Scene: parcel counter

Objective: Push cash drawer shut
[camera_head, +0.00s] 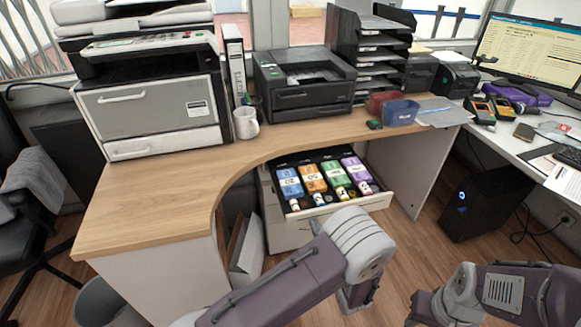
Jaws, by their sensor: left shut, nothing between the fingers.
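The cash drawer (378,202) is pulled out from under the wooden counter, at the middle of the view. Its tray holds blue, orange, green and purple banknotes at the back and coin cups along the front. My left arm crosses in front of the drawer's lower front and hides part of it.
The counter (160,190) carries a large copier (150,100), a printer (305,85), a white mug (246,122) and a blue bin (400,112). A black computer tower (485,205) stands on the floor at the right. Floor right of the drawer is clear.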

